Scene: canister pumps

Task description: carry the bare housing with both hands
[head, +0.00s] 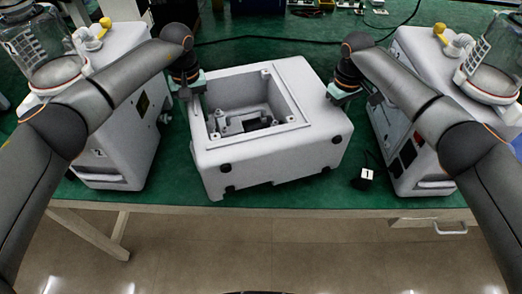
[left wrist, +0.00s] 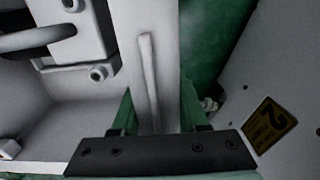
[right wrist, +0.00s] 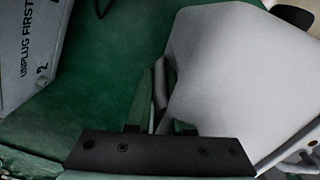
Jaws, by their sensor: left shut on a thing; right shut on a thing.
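The bare housing (head: 278,153) is a white open-topped box in the middle of the head view, with an empty-looking recess and dark fittings inside. It sits slightly turned at the green table's front part; whether it touches the table I cannot tell. My left gripper (head: 190,88) is shut on its left wall; the left wrist view shows the wall (left wrist: 150,60) between the fingers. My right gripper (head: 341,95) is shut at its right side; in the right wrist view the housing (right wrist: 235,75) lies right of the fingers, and the exact grip is partly hidden.
White pump units stand close on both sides, one at left (head: 122,140) and one at right (head: 398,125), each with a clear canister. The green table (head: 300,197) ends just in front; cables and parts lie behind.

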